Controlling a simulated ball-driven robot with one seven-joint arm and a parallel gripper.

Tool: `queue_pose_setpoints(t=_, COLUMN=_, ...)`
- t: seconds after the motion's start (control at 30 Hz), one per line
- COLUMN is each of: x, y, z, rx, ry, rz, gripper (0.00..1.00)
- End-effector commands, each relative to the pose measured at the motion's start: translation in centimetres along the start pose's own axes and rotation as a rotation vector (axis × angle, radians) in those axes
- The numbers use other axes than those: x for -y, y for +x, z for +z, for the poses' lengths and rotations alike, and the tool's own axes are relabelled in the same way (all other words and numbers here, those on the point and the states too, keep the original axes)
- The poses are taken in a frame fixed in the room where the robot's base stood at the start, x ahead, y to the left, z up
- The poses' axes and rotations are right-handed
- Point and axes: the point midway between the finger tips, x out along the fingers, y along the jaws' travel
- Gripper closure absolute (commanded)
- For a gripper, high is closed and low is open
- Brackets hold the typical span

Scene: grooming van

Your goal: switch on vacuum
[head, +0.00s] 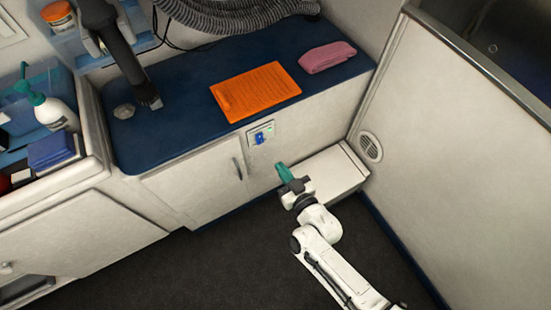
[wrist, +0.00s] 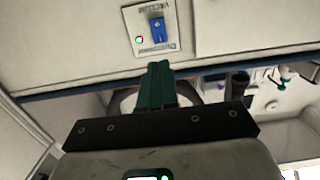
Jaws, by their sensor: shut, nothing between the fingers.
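The vacuum switch panel (head: 262,134) is a small pale plate on the front of the cabinet, just under the blue counter. It carries a blue switch (head: 260,138) and a small green light (head: 270,128). In the wrist view the plate (wrist: 140,14) reads VACUUM, turned over, with the blue switch (wrist: 158,31) and the lit green light (wrist: 139,40). My gripper (head: 281,167) has green fingers, shut together and empty. It is below and slightly right of the panel in the head view, apart from the switch. In the wrist view its fingertips (wrist: 158,66) point toward the panel.
A ribbed grey hose (head: 235,18) lies at the back. A low white box (head: 325,178) stands beside my gripper; dark floor (head: 190,265) is clear at left.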

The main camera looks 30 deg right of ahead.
Motion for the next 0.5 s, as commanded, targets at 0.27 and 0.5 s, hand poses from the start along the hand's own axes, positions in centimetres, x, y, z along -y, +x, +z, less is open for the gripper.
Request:
queue_pose_setpoints(t=0.27, x=0.0, y=-2.6, z=0.0, rx=0.001, ry=0.001, rz=0.000, gripper=1.00)
queue_pose_setpoints(t=0.5, x=0.0, y=-2.7, z=0.0, rx=0.000, ry=0.001, rz=0.000, gripper=1.00)
